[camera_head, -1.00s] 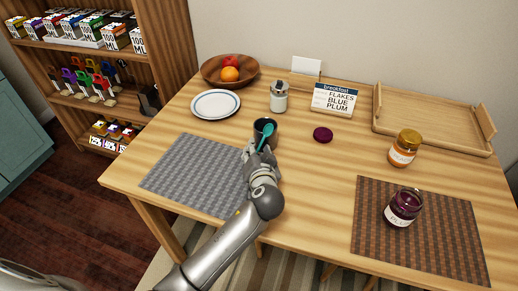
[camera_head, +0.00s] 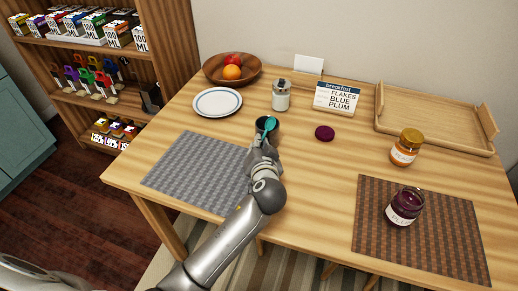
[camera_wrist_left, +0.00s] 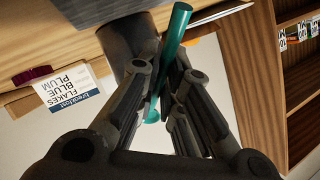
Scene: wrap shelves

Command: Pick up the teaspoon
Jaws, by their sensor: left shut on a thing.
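The teal teaspoon (camera_head: 270,125) is held in my left gripper (camera_head: 264,146) above the table, near the dark cup (camera_head: 259,124). In the left wrist view my left gripper (camera_wrist_left: 165,85) is shut on the teaspoon (camera_wrist_left: 174,45), which passes between its fingers. The dark cup (camera_wrist_left: 124,42) is right beside the teaspoon there. The gripper and teaspoon hide part of the cup in the head view. I cannot tell whether the teaspoon's lower end is still inside the cup. My right gripper is not in view.
A grey placemat (camera_head: 195,172) lies at left and a brown one (camera_head: 450,245) at right, with a plum jar (camera_head: 404,206) on it. A plate (camera_head: 217,102), a glass jar (camera_head: 281,96), a purple lid (camera_head: 324,133) and an orange jar (camera_head: 405,147) stand around. A wooden tray (camera_head: 430,115) is at back right.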

